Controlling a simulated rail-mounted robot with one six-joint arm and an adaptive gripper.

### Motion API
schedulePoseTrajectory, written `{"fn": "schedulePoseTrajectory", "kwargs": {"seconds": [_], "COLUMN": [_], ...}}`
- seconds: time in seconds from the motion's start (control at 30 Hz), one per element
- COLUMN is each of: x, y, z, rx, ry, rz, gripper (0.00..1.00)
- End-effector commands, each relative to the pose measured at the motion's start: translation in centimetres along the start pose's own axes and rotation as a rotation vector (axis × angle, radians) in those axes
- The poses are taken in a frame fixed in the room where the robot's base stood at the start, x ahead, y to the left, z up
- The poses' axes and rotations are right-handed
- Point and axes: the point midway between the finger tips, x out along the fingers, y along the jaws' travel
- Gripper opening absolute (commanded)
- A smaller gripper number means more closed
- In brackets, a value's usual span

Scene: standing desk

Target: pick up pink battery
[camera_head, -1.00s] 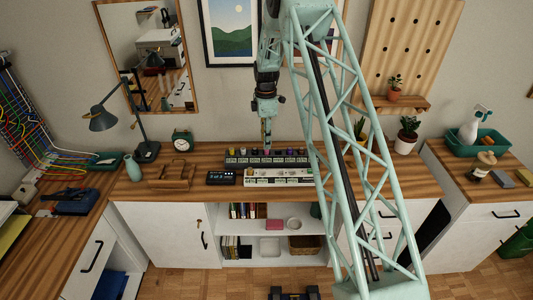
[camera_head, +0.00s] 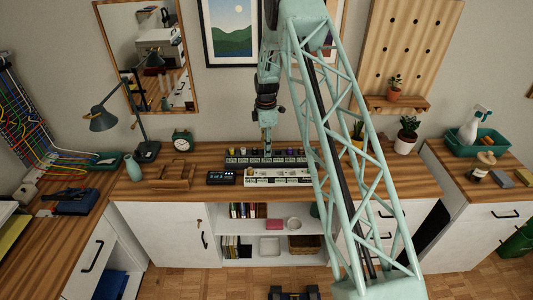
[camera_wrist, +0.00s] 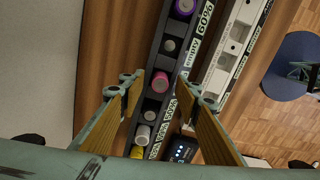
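The pink battery (camera_wrist: 160,82) stands upright in a slot of a dark rack (camera_head: 237,162); the wrist view shows its round top. My gripper (camera_wrist: 158,86) is open, with one fingertip on each side of the pink battery and visible gaps between. In the head view my gripper (camera_head: 267,153) points down over the middle of the rack and hides the pink battery. I cannot tell how far down beside the battery the fingertips reach.
Other batteries stand in the same row, including a purple one (camera_wrist: 184,6), a white one (camera_wrist: 142,134) and a yellow one (camera_wrist: 137,152). A white rack (camera_head: 278,178) and a black display device (camera_head: 221,178) lie in front. A clock (camera_head: 182,138) stands left.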

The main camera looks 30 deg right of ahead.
Motion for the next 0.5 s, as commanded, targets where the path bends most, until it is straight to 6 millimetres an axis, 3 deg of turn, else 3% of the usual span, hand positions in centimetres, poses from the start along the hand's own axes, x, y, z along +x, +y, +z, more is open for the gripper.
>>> {"fn": "schedulePoseTrajectory", "kwargs": {"seconds": [0.17,0.5], "x": [-0.01,-0.01], "y": [0.0,-0.01], "z": [0.0,0.0], "rx": [0.0,0.0], "ry": [0.0,0.0], "rz": [0.0,0.0], "gripper": [0.3,0.04]}}
